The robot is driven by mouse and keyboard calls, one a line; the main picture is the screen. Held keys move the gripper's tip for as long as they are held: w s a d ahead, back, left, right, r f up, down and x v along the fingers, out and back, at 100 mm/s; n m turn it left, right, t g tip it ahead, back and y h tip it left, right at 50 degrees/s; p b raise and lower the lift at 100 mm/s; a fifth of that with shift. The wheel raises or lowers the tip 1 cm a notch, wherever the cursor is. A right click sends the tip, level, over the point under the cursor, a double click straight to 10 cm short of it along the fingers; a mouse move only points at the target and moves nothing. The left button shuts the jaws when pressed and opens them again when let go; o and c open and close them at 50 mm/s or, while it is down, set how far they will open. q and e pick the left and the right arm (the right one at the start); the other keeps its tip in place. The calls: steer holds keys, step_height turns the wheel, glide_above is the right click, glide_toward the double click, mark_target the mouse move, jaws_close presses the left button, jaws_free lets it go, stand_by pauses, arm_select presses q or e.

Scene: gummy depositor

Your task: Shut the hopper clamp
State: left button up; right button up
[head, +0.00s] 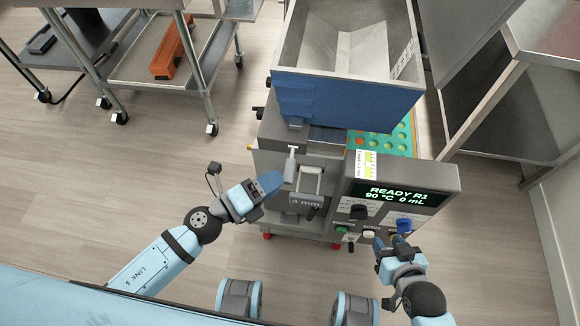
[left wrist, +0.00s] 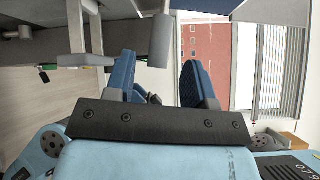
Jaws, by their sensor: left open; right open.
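The depositor's hopper (head: 345,95) is a blue-fronted steel bin on top of the machine. Below its front left corner is what looks like the clamp (head: 291,170), a thick grey grip on a thin light rod with a crosspiece. My left gripper (head: 271,182) is just left of this grip, fingers pointing at it; contact cannot be told. In the left wrist view my open left gripper (left wrist: 158,80) shows two blue fingers, with a grey rounded part (left wrist: 160,42) beyond the gap. My right gripper (head: 389,243) is open and empty below the control panel.
The control panel (head: 400,190) reads "READY R1, 90 °C 0 mL", with knobs and buttons beneath. A cart (head: 145,60) with an orange object stands at back left, a steel table (head: 500,90) at right. The floor left of the machine is clear.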

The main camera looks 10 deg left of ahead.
mark_target(290, 173)
arm_select(q)
steer(key=x, duration=0.5)
steer(key=shift+p, duration=0.4)
jaws_close()
